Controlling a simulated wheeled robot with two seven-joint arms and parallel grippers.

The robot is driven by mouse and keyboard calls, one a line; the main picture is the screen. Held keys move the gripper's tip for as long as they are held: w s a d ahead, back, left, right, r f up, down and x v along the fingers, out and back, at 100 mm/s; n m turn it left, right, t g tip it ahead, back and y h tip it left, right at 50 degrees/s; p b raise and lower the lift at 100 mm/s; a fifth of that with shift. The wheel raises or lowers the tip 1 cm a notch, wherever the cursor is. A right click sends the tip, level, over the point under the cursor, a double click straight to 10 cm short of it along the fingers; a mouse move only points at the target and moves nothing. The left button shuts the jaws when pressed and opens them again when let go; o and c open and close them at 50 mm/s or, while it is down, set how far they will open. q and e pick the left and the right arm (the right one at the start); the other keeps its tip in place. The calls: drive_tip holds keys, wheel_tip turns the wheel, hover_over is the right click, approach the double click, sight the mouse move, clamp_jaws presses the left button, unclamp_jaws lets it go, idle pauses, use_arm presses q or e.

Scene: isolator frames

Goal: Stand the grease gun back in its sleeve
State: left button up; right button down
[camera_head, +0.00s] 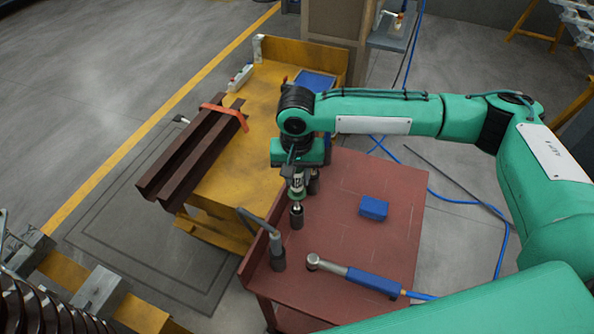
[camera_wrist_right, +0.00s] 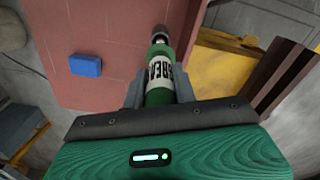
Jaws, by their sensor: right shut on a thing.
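The grease gun (camera_head: 297,186) is green with a white lettered label. My right gripper (camera_head: 299,172) is shut on it and holds it upright, metal and dark end down, over the left part of the red cart. In the right wrist view the grease gun (camera_wrist_right: 159,75) sits between both fingers (camera_wrist_right: 158,92). A dark grey upright cylinder (camera_head: 277,250) stands at the cart's left edge, just in front of the gun; it may be the sleeve. A bent grey rod rises beside it. I cannot tell whether the gun's end touches anything. My left gripper is not in view.
The red cart (camera_head: 400,190) also carries a blue box (camera_head: 373,208) and a blue-handled tool (camera_head: 350,275) near the front. A yellow bench (camera_head: 235,180) with dark beams (camera_head: 190,150) stands close on the left. The cart top is clear around the blue box.

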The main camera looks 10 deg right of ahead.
sight(297, 193)
drive_tip(key=shift+f+b, duration=0.4)
drive_tip(key=shift+f, duration=3.1)
drive_tip(key=c, duration=1)
unclamp_jaws()
drive_tip(key=shift+c, duration=0.2)
wheel_tip(297, 193, up, 14)
drive_tip(key=shift+f+b, duration=0.1)
drive_tip(key=shift+b, duration=0.9)
